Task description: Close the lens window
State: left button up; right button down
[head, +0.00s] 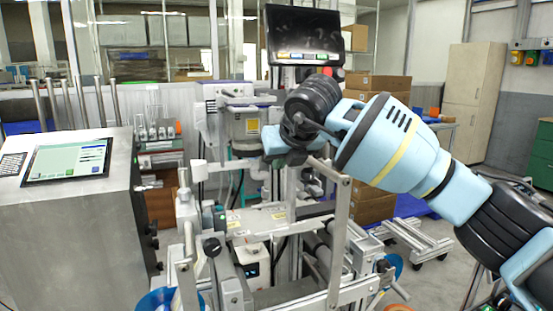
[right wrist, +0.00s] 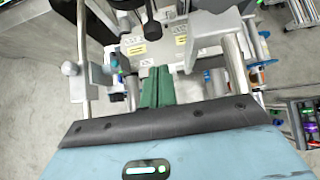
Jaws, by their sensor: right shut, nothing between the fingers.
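The film machine (head: 262,218) stands in the middle of the head view, with a pale top plate, rollers and metal rails. I cannot tell for sure which part of it is the lens window. A grey metal bar frame (head: 338,235) rises at its near right side. My right gripper (head: 281,143) is over the machine, close to the top of this frame; its fingertips are hard to make out there. In the right wrist view its green fingers (right wrist: 157,88) are together and empty, above the machine's pale plate (right wrist: 153,47). Contact cannot be told. My left gripper is out of view.
A steel cabinet with a touch screen (head: 68,160) stands at the left. A black monitor (head: 303,36) is above the machine. Cardboard boxes (head: 377,87) and a low metal rack (head: 412,238) are behind at the right. Grey floor (head: 440,285) shows at the lower right.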

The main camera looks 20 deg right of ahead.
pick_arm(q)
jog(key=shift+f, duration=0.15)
pick_arm(e)
jog(key=v, duration=0.9)
jog(key=shift+s+r, duration=0.25)
